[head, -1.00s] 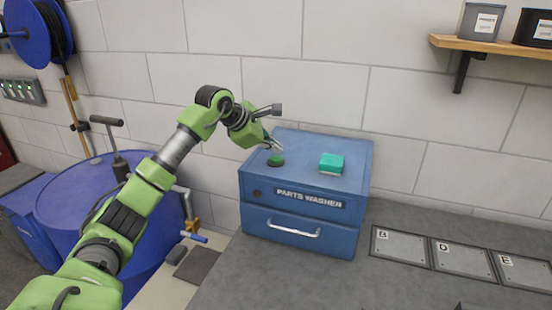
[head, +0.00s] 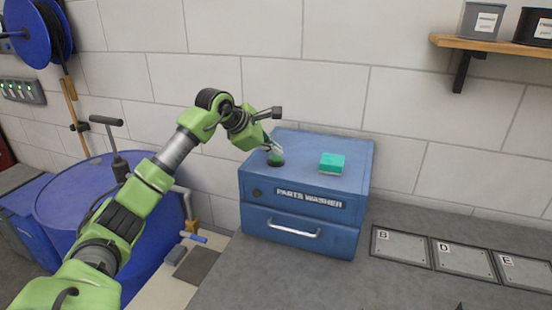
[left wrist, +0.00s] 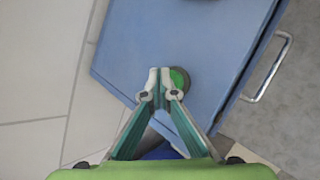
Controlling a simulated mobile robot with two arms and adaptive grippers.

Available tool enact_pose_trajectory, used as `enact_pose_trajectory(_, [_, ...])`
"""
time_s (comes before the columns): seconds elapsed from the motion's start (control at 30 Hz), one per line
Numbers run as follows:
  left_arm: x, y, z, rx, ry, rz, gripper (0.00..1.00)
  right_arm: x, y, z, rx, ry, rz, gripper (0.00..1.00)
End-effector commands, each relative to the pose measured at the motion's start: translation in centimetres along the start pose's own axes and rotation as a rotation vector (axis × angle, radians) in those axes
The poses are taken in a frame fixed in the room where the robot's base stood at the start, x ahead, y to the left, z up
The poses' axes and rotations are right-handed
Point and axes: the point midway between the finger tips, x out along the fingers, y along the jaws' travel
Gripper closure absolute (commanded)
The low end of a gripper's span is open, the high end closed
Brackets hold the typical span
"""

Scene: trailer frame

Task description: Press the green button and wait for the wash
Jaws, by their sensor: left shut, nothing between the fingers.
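The blue parts washer (head: 285,190) stands on the grey bench, its drawer closed. The round green button (head: 276,160) with a dark base is on the left of its top. My left gripper (head: 277,151) is shut and empty, its tips pointing down at the button and partly covering it. In the left wrist view the green button (left wrist: 180,80) shows just right of the shut left fingertips (left wrist: 160,72). I cannot tell whether the tips touch it or whether it is pushed in. My right gripper is not in view.
A green block (head: 332,163) lies on the washer's top, right of the button. Plates (head: 400,246) marked B, D and E lie on the bench at right. A blue drum (head: 80,215) stands at left. A shelf (head: 490,44) with bins hangs at upper right.

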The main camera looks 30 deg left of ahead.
Motion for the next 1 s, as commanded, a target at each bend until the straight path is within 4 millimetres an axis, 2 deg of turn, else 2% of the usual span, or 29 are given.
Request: enact_pose_trajectory(1.0, [0.89, -0.69, -0.64, 0.000, 0.001, -0.002, 1.00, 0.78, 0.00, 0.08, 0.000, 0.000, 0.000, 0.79])
